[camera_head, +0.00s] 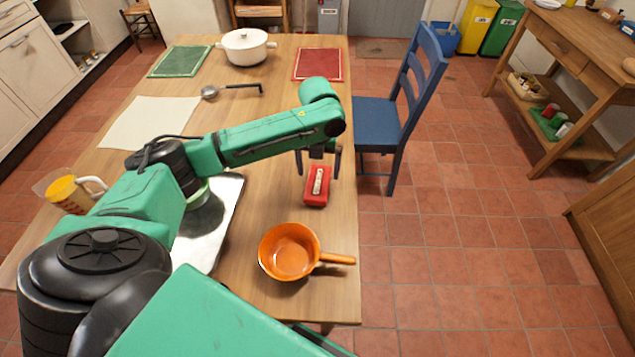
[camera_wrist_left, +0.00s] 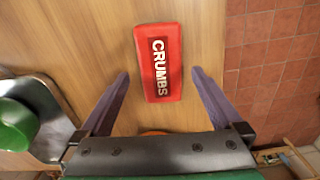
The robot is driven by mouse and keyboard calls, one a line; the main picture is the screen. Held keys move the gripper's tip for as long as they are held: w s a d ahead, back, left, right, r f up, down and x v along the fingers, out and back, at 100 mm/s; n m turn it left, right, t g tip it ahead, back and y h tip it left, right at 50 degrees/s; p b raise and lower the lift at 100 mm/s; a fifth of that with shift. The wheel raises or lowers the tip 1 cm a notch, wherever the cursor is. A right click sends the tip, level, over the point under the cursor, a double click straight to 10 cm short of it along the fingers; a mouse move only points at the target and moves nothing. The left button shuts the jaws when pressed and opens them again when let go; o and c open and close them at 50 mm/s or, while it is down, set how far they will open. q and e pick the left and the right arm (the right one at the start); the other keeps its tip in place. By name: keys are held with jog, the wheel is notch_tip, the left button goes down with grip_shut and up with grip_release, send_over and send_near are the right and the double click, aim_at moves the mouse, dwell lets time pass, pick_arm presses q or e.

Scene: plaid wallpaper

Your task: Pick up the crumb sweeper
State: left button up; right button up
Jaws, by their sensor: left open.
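The crumb sweeper (camera_head: 316,187) is a red block with a dark label; it lies on the wooden table near the right edge. In the left wrist view the sweeper (camera_wrist_left: 158,62) reads "CRUMBS" and lies ahead of the fingertips, roughly centred between their lines. My left gripper (camera_head: 317,162) is open and empty above the sweeper, with its fingers pointing down. Its two dark fingers also show in the left wrist view (camera_wrist_left: 159,75), spread wider than the sweeper, with no contact visible. My right gripper is not in view.
An orange pan (camera_head: 287,252) stands in front of the sweeper. A metal tray (camera_head: 217,225) lies to the left, partly under my arm. A ladle (camera_head: 230,90), white pot (camera_head: 246,47) and red mat (camera_head: 319,64) are farther back. A blue chair (camera_head: 390,115) stands at the right edge.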

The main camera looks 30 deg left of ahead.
aim_at(318, 181)
pick_arm(q)
jog(key=f, duration=0.3)
jog(key=shift+s+d+f, duration=0.1)
jog(key=shift+s, duration=0.15)
jog(key=shift+f, duration=0.45)
jog(key=c, duration=1.3)
jog(key=shift+r, duration=0.1)
notch_tip(318, 181, up, 20)
